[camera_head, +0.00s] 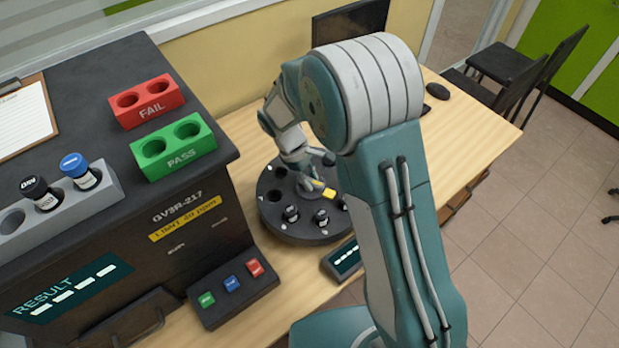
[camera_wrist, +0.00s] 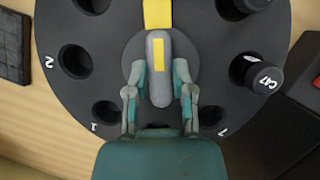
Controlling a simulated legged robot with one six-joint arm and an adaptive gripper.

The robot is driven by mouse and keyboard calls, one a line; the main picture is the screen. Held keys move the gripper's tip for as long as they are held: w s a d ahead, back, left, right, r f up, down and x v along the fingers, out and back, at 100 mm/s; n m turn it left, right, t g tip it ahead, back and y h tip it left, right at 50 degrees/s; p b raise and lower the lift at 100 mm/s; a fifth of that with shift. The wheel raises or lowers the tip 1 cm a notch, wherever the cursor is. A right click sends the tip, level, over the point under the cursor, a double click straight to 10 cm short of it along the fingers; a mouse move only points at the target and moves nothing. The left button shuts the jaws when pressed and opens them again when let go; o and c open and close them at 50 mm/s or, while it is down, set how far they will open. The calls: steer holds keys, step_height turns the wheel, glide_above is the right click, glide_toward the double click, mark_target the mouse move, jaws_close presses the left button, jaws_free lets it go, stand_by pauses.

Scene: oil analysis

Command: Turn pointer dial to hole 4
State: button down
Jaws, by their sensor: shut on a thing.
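The round black carousel (camera_head: 268,217) stands on the wooden table; its plate (camera_wrist: 110,20) fills much of the wrist view. At its centre is the grey pointer dial (camera_wrist: 158,92) with a yellow stripe. My gripper (camera_wrist: 160,85) is shut on this dial, one finger on each side; it also shows over the carousel in the head view (camera_head: 309,185). A yellow tip (camera_wrist: 158,14) lies in line with the dial, towards the top of the wrist view. Labels 2, 1 and apparently 7 show beside holes. Hole 4's label is not readable.
Capped vials sit in some carousel holes, one marked C47 (camera_wrist: 264,78). A small display (camera_head: 343,258) stands close in front of the carousel. The black analyser (camera_head: 185,200) and its button box (camera_head: 232,291) are to the left.

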steer(key=shift+w+m, duration=0.1)
steer(key=shift+m, duration=0.3)
steer(key=shift+c, duration=2.4)
jaws_free()
steer(key=v, duration=1.2)
steer(key=shift+w, duration=0.2)
steer(key=shift+d, duration=0.1)
